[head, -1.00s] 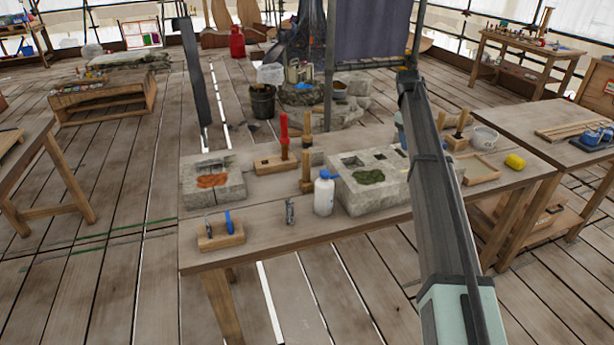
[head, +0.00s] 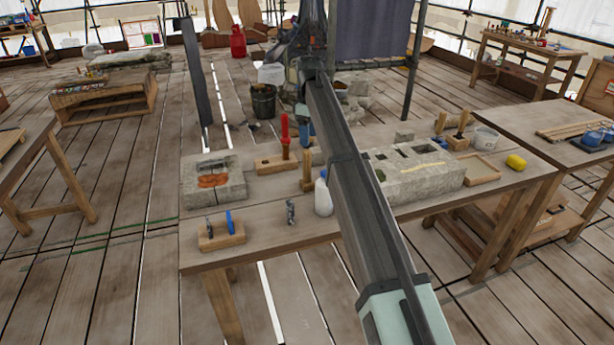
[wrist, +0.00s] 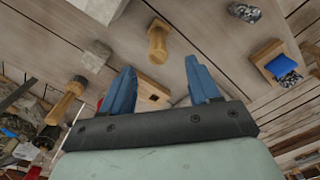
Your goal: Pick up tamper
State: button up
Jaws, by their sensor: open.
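A short wooden tool with a round handle, which looks like the tamper (head: 307,172), stands on the workbench left of the white bottle. It also shows in the wrist view (wrist: 158,42), ahead of the fingers and apart from them. My gripper (head: 305,130) is over the back of the bench, beside the red-handled tool (head: 285,130). In the wrist view its blue fingers (wrist: 160,92) are spread, with nothing held. A wooden holder (head: 270,164) with a square hole shows between them, below. Another wooden-handled tool (wrist: 65,103) is to the left in that view.
The white bottle (head: 323,196) is partly hidden by my arm. Stone blocks (head: 213,187) (head: 425,177) flank the bench's middle. A small metal item (head: 291,211) and a holder with a blue-handled tool (head: 222,239) are near the front edge. The front middle has free room.

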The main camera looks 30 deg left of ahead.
aim_at(309, 151)
notch_tip(309, 151, down, 6)
jog(key=shift+f, duration=0.1)
jog(key=shift+w+a+f, duration=0.1)
jog(key=shift+a+f, duration=0.05)
jog(key=shift+f, duration=1.2)
jog(key=shift+w+a+f, duration=0.1)
jog(key=shift+a+f, duration=0.05)
jog(key=shift+f, duration=1.15)
jog(key=shift+c, duration=0.2)
grip_shut()
